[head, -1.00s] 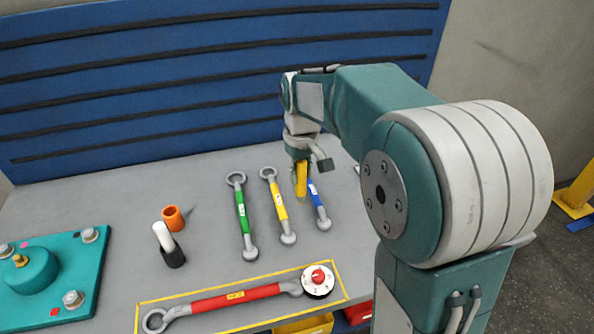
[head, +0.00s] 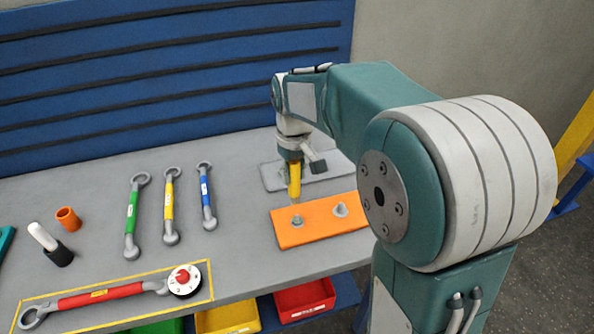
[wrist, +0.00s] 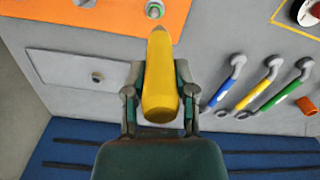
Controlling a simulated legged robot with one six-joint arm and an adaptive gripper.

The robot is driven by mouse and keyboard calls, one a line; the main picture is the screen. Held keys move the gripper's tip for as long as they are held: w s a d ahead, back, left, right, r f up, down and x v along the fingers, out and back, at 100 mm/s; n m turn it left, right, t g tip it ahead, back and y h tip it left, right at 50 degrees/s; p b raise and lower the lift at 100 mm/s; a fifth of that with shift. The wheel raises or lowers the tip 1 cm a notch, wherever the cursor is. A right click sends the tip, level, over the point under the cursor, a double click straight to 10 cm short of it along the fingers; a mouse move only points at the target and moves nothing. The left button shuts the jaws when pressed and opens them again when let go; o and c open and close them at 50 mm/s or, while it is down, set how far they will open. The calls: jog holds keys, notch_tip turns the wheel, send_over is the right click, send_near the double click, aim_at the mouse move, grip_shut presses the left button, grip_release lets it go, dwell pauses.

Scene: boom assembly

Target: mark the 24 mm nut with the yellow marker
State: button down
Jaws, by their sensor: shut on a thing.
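My gripper (head: 296,166) is shut on the yellow marker (head: 294,184) and holds it tip down above the orange plate (head: 318,232). The plate carries two nuts on studs: a left one (head: 297,219) with a greenish look and a grey right one (head: 340,210). The marker tip is close above the left nut. In the wrist view the marker (wrist: 160,90) points at the greenish nut (wrist: 155,10), with a small gap visible between them. No size marking is readable, so I cannot tell which nut is the 24 mm one.
A grey plate (head: 270,179) lies behind the orange one. Green (head: 131,212), yellow (head: 169,205) and blue (head: 205,190) wrenches lie left of it. A red torque wrench (head: 100,295) lies in a yellow outline at the front. An orange cup (head: 68,219) stands at the left.

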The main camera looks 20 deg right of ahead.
aim_at(291, 193)
jog(key=shift+s+d, duration=0.1)
jog(key=shift+d, duration=0.05)
jog(key=shift+a+f, duration=0.75)
jog(key=shift+f, duration=0.85)
jog(key=shift+d+f, duration=0.9)
jog(key=shift+a, duration=0.7)
jog(key=shift+d, duration=0.55)
jog(key=shift+a, duration=0.3)
